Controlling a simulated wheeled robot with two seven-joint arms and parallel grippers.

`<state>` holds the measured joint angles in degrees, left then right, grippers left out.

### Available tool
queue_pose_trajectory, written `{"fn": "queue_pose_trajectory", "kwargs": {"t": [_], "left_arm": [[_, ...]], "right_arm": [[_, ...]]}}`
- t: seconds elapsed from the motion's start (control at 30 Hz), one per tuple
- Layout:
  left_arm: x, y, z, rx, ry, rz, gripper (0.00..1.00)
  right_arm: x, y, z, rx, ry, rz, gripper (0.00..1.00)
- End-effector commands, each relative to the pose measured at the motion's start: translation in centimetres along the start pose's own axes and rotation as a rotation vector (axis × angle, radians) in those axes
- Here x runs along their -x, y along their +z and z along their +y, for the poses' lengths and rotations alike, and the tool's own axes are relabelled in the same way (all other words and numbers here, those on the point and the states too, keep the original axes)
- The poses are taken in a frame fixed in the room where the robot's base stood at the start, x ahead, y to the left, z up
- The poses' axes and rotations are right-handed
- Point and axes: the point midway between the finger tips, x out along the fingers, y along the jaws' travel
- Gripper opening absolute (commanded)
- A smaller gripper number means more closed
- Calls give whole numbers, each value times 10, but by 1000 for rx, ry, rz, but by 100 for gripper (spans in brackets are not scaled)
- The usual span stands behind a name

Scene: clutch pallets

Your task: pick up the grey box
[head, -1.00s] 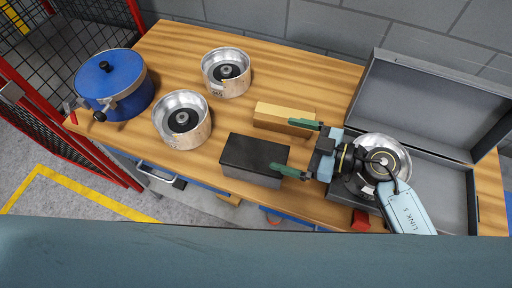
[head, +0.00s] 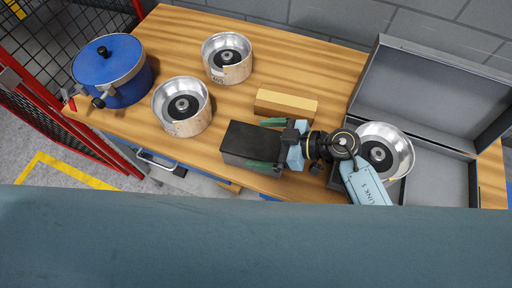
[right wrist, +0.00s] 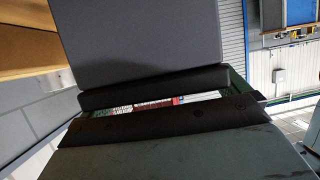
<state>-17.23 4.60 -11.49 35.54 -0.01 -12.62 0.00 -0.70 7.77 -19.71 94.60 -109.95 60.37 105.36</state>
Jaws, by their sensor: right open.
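The grey box (head: 246,138) is a small dark block lying on the wooden table, left of the open case. My right gripper (head: 264,144) is open, with one green finger at the far side of the box and the other at its near side. The box's right end lies between the fingers. I cannot tell whether the fingers touch it. In the right wrist view, the box (right wrist: 140,38) fills the upper middle as a large dark grey face, close to the gripper. My left gripper is not in view.
A tan block (head: 286,103) lies just behind the box. Two metal clutch drums (head: 182,106) (head: 227,58) and a blue pot (head: 113,70) stand to the left. A grey open case (head: 447,170) with a drum (head: 398,145) is on the right. Mesh fencing borders the left.

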Motion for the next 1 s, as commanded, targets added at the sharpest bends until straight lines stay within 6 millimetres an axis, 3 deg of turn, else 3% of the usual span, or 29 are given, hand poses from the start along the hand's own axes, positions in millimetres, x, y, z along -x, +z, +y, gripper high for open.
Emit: {"fn": "queue_pose_trajectory", "kwargs": {"t": [0.07,0.6,0.87,1.0], "left_arm": [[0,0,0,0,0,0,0],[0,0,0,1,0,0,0],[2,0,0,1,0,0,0],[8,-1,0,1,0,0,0]], "right_arm": [[0,0,0,0,0,0,100],[1,-2,0,1,1,4,32],[2,-5,1,2,2,4,32],[10,-23,1,5,2,4,32]]}}
